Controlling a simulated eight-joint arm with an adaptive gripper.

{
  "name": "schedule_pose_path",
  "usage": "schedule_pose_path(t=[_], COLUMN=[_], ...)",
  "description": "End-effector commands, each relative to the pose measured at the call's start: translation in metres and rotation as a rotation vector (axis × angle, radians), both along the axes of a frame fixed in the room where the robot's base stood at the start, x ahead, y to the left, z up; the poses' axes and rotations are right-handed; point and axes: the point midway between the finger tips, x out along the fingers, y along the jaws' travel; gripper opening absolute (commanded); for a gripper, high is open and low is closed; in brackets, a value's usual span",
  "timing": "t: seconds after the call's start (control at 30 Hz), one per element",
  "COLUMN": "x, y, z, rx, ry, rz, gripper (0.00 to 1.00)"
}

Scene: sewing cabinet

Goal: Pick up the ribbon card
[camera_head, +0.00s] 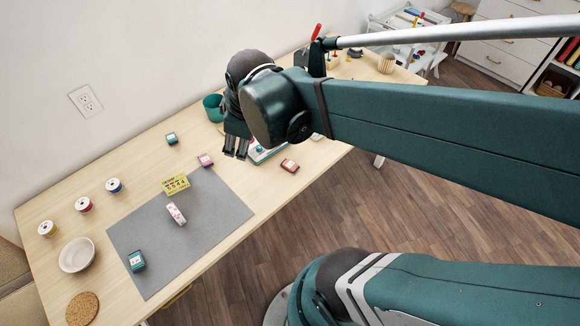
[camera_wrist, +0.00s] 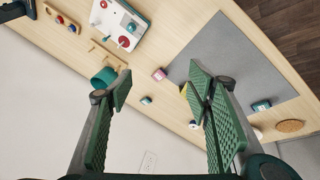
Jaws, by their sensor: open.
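A pink-and-white piece (camera_head: 176,214) stands on the grey mat (camera_head: 215,226); it may be the ribbon card, but its label is too small to read. A yellow card (camera_head: 175,184) with dark marks stands on the mat's upper edge; it shows partly beside a finger in the wrist view (camera_wrist: 183,90). My gripper (camera_head: 236,156) is open and empty above the table, to the upper right of both pieces. In the wrist view its green fingers (camera_wrist: 160,88) are spread wide. The pink-and-white piece is not visible there.
Small boxes stand around: pink (camera_head: 205,160), red (camera_head: 290,165), dark green (camera_head: 171,138) and teal (camera_head: 137,260). Several thread spools (camera_head: 114,186), a white bowl (camera_head: 77,255) and a cork coaster (camera_head: 82,308) are at left. A teal cup (camera_head: 213,107) stands behind my gripper.

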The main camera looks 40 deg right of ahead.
Motion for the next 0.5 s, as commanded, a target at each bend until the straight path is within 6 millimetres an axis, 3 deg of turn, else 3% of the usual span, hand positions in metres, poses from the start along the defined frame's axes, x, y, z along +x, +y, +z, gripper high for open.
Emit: schedule_pose_path(t=[0.5], x=[0.012], y=[-0.062], z=[-0.061], rx=[-0.137], ry=[0.182], rz=[0.386], gripper=[0.5])
